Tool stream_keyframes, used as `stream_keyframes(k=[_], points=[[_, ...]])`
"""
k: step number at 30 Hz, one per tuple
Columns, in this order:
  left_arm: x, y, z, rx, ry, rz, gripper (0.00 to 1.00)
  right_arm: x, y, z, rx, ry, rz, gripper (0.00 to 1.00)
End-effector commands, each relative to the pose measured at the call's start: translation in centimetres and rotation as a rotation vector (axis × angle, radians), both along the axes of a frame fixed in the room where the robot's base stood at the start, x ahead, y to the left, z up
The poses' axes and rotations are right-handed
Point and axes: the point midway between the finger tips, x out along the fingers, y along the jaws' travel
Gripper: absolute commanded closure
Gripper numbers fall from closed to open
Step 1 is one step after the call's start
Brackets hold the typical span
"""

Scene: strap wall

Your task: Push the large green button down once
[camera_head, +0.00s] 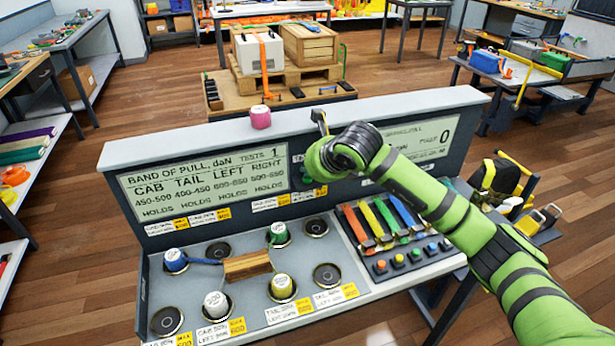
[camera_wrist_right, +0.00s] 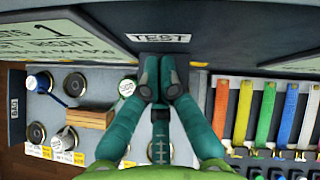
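My right arm reaches in from the right in the head view and ends at the dark upright panel of the test bench. In the right wrist view my right gripper (camera_wrist_right: 160,80) has its two teal fingers together, with nothing seen between them. The fingertips are just below the TEST label (camera_wrist_right: 160,38). I cannot make out the large green button for certain; the fingers may cover it. In the head view a dark green part shows below my wrist, but I cannot tell whether it is button or fingers. Contact cannot be told. My left gripper is not in view.
The bench deck holds several capped weights (camera_head: 282,286), round sockets (camera_head: 327,275) and a wooden block (camera_head: 247,265). Coloured straps (camera_head: 383,218) and small buttons (camera_head: 398,260) lie to the right. A pink weight (camera_head: 260,117) stands on the top ledge. The left display reads TESTS 1.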

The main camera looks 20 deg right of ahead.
Motion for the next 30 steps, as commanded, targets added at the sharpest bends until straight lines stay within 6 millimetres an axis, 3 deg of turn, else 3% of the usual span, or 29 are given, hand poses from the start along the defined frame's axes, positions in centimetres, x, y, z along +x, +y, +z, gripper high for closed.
stream_keyframes(k=[30], points=[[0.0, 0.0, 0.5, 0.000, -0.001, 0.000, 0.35, -0.1, 0.0, 1.6, 0.000, 0.001, 0.000, 1.00]])
